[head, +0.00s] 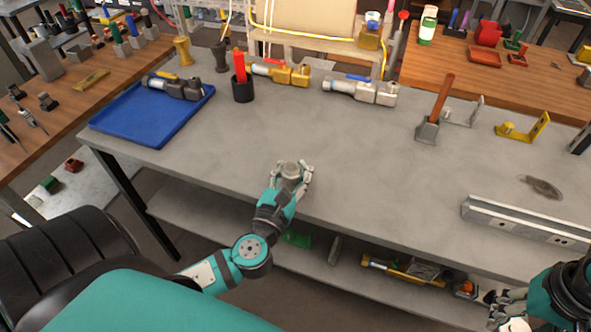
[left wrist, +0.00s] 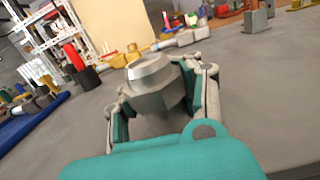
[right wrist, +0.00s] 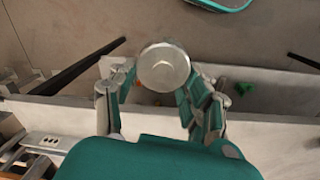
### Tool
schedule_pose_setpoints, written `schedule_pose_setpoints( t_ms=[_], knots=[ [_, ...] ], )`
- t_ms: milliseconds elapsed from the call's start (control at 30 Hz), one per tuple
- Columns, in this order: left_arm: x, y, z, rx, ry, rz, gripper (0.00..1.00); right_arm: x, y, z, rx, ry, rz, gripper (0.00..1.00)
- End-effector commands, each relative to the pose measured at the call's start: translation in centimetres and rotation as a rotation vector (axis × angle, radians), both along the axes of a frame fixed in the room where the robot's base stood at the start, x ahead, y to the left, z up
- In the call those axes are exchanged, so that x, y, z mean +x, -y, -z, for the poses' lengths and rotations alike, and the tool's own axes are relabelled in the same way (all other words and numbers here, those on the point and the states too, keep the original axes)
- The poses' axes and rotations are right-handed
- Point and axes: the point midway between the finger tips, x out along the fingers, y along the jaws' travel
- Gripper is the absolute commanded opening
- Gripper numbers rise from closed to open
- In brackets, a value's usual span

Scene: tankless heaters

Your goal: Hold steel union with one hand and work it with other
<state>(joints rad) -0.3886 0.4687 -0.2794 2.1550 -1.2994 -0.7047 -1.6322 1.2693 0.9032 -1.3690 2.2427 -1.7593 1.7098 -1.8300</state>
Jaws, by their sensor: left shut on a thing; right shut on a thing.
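The steel union (head: 291,169) is a grey metal fitting at the front edge of the grey workbench (head: 330,140). My left gripper (head: 292,178) is shut around it. In the left wrist view the union (left wrist: 154,84) shows a hex body and an open round top between the fingers. My right gripper (head: 508,305) is at the lower right of the head view, out over the floor and apart from the union. In the right wrist view its fingers are shut on a round steel piece (right wrist: 163,66) with a flat, shiny face. That piece is hard to make out in the head view.
A blue tray (head: 150,120) with a valve stands at the back left. Valves, a black cup (head: 243,88) and a brush (head: 436,105) stand along the back. A metal rail (head: 525,224) lies at the right front. The bench middle is clear. A lower shelf (head: 200,215) holds parts.

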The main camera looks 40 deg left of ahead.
Motion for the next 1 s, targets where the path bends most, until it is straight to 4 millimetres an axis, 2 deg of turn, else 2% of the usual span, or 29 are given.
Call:
schedule_pose_setpoints(
  t_ms=[400, 433, 733, 1000],
  knots=[
    [0.0, -0.02, 0.8, 0.0, 0.003, 0.0, 0.0, 0.01, -0.01, 0.39, 0.0, 0.0, 0.0, 0.1],
    [-0.02, -0.01, 0.88, -0.001, 0.002, 0.0, 0.18, 0.01, -0.01, 0.38, 0.0, 0.0, 0.0, 0.1],
    [-0.03, -0.01, 0.77, -0.001, 0.002, 0.0, 0.58, 0.01, -0.01, 0.29, 0.0, 0.0, 0.0, 0.1],
    [-0.02, -0.02, 0.66, -0.001, 0.002, 0.0, 0.58, 0.01, -0.01, 0.22, 0.0, 0.001, 0.0, 0.1]
  ],
)
